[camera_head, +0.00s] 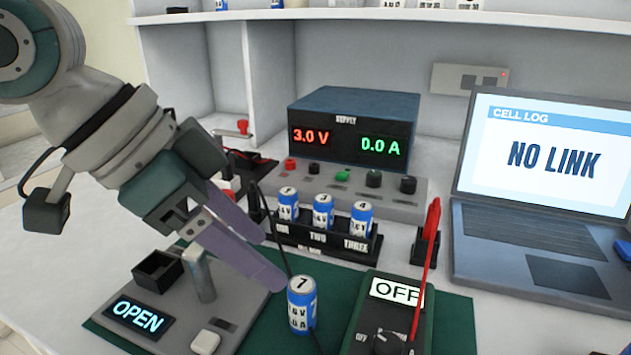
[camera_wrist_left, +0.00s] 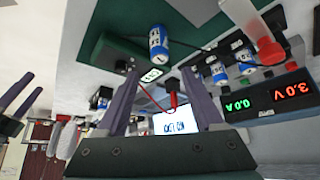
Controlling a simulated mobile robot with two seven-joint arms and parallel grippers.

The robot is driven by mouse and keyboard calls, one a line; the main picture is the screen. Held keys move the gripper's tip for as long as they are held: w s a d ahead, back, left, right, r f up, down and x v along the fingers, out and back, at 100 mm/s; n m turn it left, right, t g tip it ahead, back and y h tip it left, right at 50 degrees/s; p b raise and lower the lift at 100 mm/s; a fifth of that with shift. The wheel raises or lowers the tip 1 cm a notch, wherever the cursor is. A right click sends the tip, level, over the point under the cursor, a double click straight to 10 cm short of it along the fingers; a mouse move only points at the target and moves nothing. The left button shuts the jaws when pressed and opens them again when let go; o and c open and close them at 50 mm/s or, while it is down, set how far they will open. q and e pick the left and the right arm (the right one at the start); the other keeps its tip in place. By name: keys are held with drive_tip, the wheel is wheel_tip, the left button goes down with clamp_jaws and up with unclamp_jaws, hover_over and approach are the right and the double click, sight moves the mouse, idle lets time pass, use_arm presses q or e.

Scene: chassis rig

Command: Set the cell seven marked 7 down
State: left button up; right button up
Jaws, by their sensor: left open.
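The cell marked 7 (camera_head: 301,305) is a blue and white can standing upright on the green mat (camera_head: 455,318), between the OPEN box and the OFF meter. My left gripper (camera_head: 271,262) is open, its purple fingers just above and to the left of the cell. In the left wrist view, a blue cell (camera_wrist_left: 158,45) on the green mat shows beyond and between the spread fingertips (camera_wrist_left: 160,72), with nothing held. My right gripper (camera_wrist_left: 24,88) shows at the left edge of the left wrist view, its fingers apart and empty.
The box reading OPEN (camera_head: 140,314) is left of the cell. The OFF meter (camera_head: 372,325) with a red probe (camera_head: 428,250) is right. Behind, a black rack (camera_head: 340,243) holds three cells before the supply (camera_head: 352,115). A laptop (camera_head: 540,240) stands right.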

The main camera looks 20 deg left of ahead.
use_arm(q)
drive_tip(key=s+d+f+n, duration=0.2)
drive_tip(key=s+d+f, duration=0.15)
drive_tip(key=s, duration=0.45)
drive_tip(key=s+a+f+n+y, duration=0.3)
drive_tip(key=s+a+n+y, duration=0.1)
drive_tip(key=s+a, duration=0.3)
drive_tip(key=shift+s+f+n+g+y, duration=0.4)
drive_tip(key=shift+s+n, duration=0.3)
drive_tip(key=shift+s, duration=0.5)
